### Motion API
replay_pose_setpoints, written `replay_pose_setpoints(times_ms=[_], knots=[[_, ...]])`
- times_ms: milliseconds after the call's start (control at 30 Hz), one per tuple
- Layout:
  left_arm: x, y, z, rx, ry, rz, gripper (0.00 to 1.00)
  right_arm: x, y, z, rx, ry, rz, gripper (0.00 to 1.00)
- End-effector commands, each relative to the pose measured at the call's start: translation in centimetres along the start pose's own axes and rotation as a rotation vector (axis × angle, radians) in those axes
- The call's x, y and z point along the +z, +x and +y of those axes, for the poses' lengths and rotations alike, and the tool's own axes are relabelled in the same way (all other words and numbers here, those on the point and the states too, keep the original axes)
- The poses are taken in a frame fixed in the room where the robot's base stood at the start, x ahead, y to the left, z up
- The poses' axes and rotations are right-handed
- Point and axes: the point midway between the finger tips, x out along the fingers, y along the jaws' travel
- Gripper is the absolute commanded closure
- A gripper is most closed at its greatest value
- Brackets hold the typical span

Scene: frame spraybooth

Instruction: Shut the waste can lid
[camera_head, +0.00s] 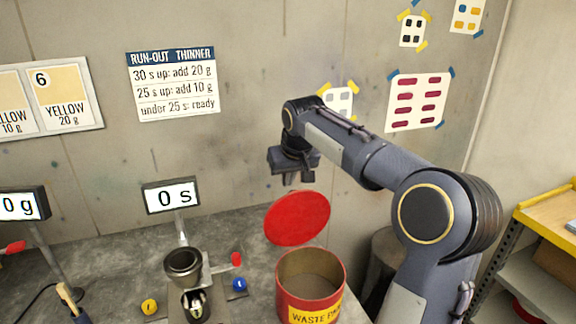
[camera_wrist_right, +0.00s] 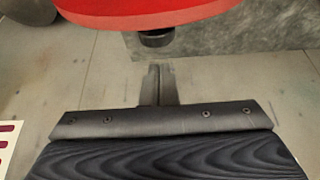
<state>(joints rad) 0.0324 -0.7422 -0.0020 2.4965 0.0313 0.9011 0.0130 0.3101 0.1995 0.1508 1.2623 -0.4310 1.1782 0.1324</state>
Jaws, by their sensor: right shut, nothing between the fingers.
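The waste can (camera_head: 311,290) is a red can with a yellow label, standing on the grey bench with its mouth open. Its round red lid (camera_head: 297,218) stands tilted up at the can's back edge. My right gripper (camera_head: 291,180) is shut and empty, just above and behind the top of the lid. In the right wrist view the shut fingers (camera_wrist_right: 158,84) show below the red lid (camera_wrist_right: 150,12), and a dark round knob sits under the lid's edge. I cannot tell whether the fingers touch the lid. My left gripper is not in view.
A dark cup on a stand (camera_head: 183,266) with red, blue and yellow knobs is left of the can. A "0 s" display (camera_head: 172,196) stands behind it. The concrete wall (camera_head: 240,110) is close behind the lid. A yellow-edged shelf (camera_head: 545,205) is at the right.

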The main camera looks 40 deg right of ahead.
Motion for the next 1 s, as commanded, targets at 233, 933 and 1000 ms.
replay_pose_setpoints(times_ms=[233, 933, 1000], knots=[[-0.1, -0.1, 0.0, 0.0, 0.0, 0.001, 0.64, 2.0, -0.7, 0.0, 0.0, 0.0, -0.001, 1.0], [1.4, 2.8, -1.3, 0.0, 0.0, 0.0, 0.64, 3.7, -1.0, 0.0, -0.001, 0.0, 0.087, 1.0], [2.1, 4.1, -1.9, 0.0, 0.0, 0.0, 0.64, 4.4, -1.2, 0.0, -0.001, 0.0, 0.131, 1.0]])
